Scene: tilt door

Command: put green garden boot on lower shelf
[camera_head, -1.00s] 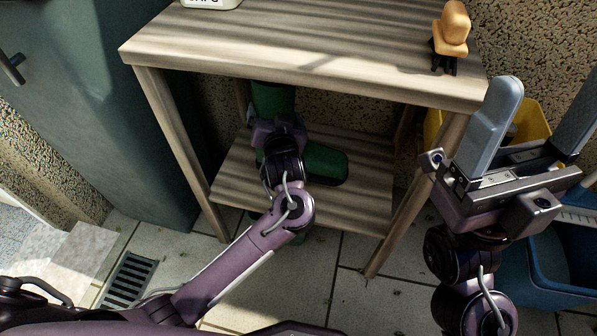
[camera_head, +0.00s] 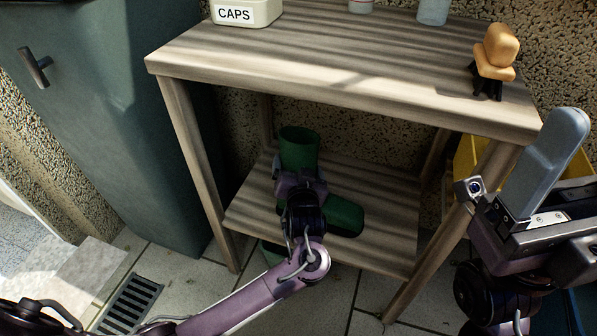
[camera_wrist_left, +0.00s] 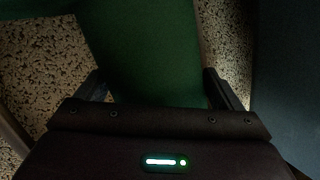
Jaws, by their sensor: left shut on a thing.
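The green garden boot (camera_head: 345,215) stands upright at the lower shelf (camera_head: 385,245), under the tabletop, with its open shaft up and its toe to the right. I cannot tell whether its sole touches the shelf. My left gripper (camera_head: 298,178) is shut on the boot's shaft and hides part of it. In the left wrist view the green shaft (camera_wrist_left: 145,50) fills the space between the fingers. My right gripper (camera_head: 570,180) is open and empty at the right, in front of the table; its other finger is largely cut off by the picture edge.
The tabletop (camera_head: 340,65) overhangs the shelf. It carries a CAPS box (camera_head: 245,12) and an orange figure (camera_head: 497,55). Table legs (camera_head: 195,160) flank the shelf. A teal cabinet (camera_head: 110,120) stands left, a yellow container (camera_head: 468,155) right. Bare shelf shows right of the boot.

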